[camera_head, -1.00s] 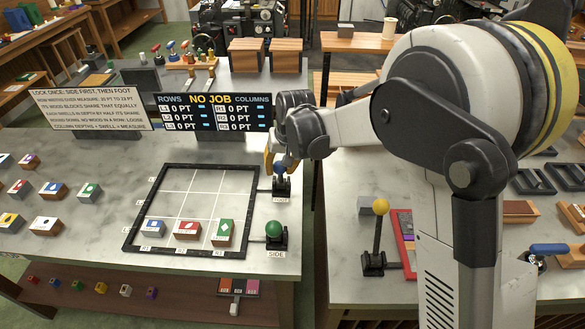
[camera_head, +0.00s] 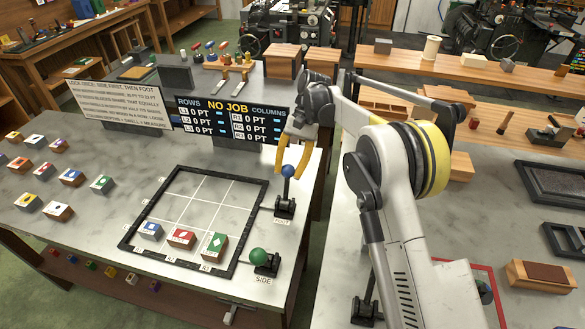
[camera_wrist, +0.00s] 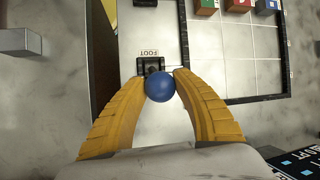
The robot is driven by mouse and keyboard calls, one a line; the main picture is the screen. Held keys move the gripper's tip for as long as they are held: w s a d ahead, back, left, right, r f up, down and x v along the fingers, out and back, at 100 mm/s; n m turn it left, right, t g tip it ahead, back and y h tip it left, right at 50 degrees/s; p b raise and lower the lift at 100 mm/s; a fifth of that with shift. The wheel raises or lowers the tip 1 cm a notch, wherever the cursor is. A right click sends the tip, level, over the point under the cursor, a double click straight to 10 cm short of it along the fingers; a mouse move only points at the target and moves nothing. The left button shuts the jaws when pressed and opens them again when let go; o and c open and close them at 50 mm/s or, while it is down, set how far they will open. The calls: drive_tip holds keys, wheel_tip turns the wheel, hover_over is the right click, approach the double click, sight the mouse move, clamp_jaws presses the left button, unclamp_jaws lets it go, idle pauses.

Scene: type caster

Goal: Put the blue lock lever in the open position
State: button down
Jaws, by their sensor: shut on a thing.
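The blue lock lever (camera_head: 287,171) has a blue ball on a short dark post and stands at the FOOT label beside the frame's right edge. Its post looks roughly upright in the head view. My gripper (camera_head: 294,170) comes down over it with its yellow fingers either side of the ball. In the wrist view the blue ball (camera_wrist: 160,87) sits between the fingertips of my gripper (camera_wrist: 161,80), which close on it. The ball hides part of the black base behind it.
A green-balled lever (camera_head: 258,257) at the SIDE label leans low. A black grid frame (camera_head: 127,234) holds a blue, a red (camera_head: 181,238) and a green block (camera_head: 215,245) in its front row. The NO JOB board (camera_head: 232,117) stands behind, close to my gripper.

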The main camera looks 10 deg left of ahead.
drive_tip(key=shift+w+f, duration=0.1)
drive_tip(key=shift+w, duration=0.05)
idle(0.4)
drive_tip(key=c, duration=0.9)
unclamp_jaws()
drive_tip(key=shift+c, duration=0.2)
drive_tip(key=v, duration=0.7)
drive_tip(key=shift+w, duration=0.2)
drive_tip(key=shift+d+r, duration=0.15)
drive_tip(key=shift+r, duration=0.1)
